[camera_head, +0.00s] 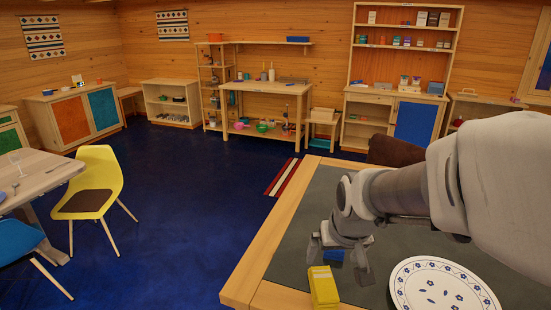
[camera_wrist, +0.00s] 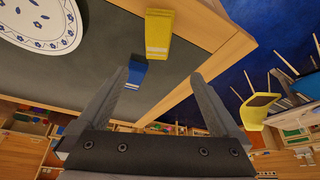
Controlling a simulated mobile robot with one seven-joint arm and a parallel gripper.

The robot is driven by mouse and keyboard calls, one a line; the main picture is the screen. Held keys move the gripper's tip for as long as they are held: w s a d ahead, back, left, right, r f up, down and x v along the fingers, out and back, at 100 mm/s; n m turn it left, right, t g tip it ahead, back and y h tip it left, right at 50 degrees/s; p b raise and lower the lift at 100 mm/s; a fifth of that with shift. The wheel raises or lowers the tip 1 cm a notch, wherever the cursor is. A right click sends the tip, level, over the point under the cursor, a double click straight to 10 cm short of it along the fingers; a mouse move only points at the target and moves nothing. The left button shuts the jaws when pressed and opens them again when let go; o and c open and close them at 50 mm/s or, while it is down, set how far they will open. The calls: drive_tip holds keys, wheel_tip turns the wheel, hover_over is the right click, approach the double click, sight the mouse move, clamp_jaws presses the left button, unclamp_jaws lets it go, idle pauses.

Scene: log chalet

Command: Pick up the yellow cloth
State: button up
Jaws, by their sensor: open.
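The yellow cloth (camera_head: 323,287) looks like a thick, narrow block with pale markings near one end. It lies on the dark top of the table, close to its wooden border. In the wrist view the yellow cloth (camera_wrist: 172,30) is beyond the fingertips, apart from them, with pale stripes on its nearer end. My gripper (camera_head: 338,264) is open and empty above the table, just behind the cloth in the head view. In the wrist view my gripper (camera_wrist: 158,76) has its fingers spread wide.
A small blue item (camera_head: 334,256) lies by the fingers; in the wrist view it (camera_wrist: 136,73) is near the left fingertip. A white plate with blue flowers (camera_head: 440,288) lies to the right. The table edge (camera_head: 262,250) is to the left, with open blue floor and a yellow chair (camera_head: 92,190) beyond.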

approach(323, 280)
drive_tip(key=x, duration=0.5)
drive_tip(key=shift+a+b, duration=0.25)
drive_tip(key=shift+b, duration=0.1)
drive_tip(key=shift+d+x, duration=0.15)
drive_tip(key=shift+x, duration=1.15)
drive_tip(key=shift+d+x, duration=0.1)
drive_tip(key=shift+x, duration=1.15)
drive_tip(key=shift+s, duration=0.15)
drive_tip(key=shift+c, duration=0.3)
drive_tip(key=c, duration=1.3)
drive_tip(key=shift+r, duration=0.15)
